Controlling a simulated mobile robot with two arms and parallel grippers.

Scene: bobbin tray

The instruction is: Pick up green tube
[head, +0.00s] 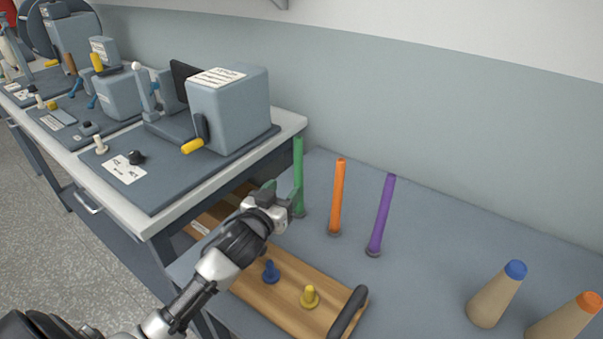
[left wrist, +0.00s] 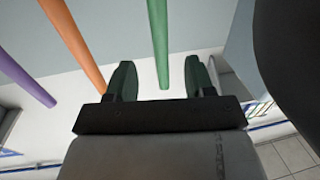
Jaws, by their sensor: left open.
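The green tube (head: 298,165) stands upright on the grey table, left of an orange tube (head: 338,195) and a purple tube (head: 382,213). My left gripper (head: 284,197) is at its lower part, open, with its fingers close beside the tube. In the left wrist view the green tube (left wrist: 158,40) shows between the two spread green fingers of my left gripper (left wrist: 162,80), with a gap on each side. I cannot tell whether a finger touches it. My right gripper is not in view.
Two tan cones (head: 495,295) stand at the right. A bench with grey machines (head: 228,108) is at the left.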

